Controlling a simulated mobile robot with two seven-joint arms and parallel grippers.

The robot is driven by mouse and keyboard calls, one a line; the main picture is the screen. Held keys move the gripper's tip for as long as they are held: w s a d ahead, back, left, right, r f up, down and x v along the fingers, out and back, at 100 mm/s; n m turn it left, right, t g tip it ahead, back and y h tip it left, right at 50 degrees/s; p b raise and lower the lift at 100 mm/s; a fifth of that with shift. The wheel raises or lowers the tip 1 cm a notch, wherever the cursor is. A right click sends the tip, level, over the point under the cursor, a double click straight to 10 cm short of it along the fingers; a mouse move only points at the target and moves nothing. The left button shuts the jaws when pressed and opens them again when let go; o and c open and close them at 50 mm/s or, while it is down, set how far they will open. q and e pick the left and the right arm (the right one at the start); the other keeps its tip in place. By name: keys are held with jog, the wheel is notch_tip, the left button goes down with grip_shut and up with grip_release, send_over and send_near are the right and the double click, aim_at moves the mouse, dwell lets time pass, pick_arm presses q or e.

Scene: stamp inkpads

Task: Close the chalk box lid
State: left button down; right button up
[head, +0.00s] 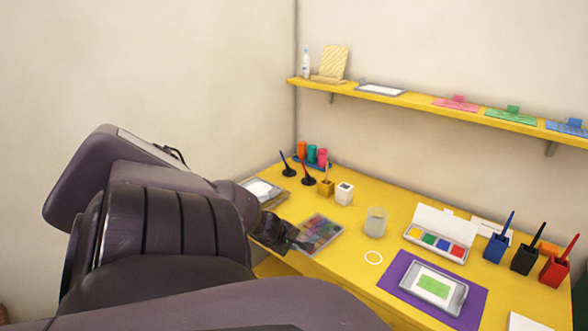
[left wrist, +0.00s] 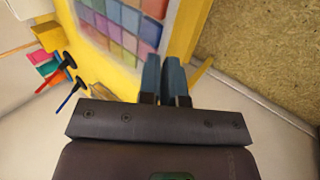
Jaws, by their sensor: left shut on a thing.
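The chalk box (head: 320,231) is a flat case with rows of coloured squares, lying on the yellow table near its front edge. Its colours look muted, as if under a see-through lid, but I cannot tell exactly how the lid lies. In the left wrist view the chalk box (left wrist: 122,22) fills the top middle. My left gripper (head: 298,243) is at the near left edge of the box. In the left wrist view its two fingers (left wrist: 162,62) are close together at the box's edge, shut on what seems to be the lid's rim. My right gripper is out of view.
A grey-framed tray (head: 262,190) lies left of the box on the yellow table (head: 395,205). Stamps, a white cube (head: 344,193) and a clear cup (head: 376,222) stand behind and right of it.

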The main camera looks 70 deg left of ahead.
pick_arm(q)
jog(key=shift+f, duration=0.15)
dwell(0.4)
jog(key=c, duration=1.3)
grip_release()
jog(key=shift+c, duration=0.2)
jog(key=p+v, duration=0.3)
jog(key=v, duration=0.8)
jog(key=shift+f, duration=0.15)
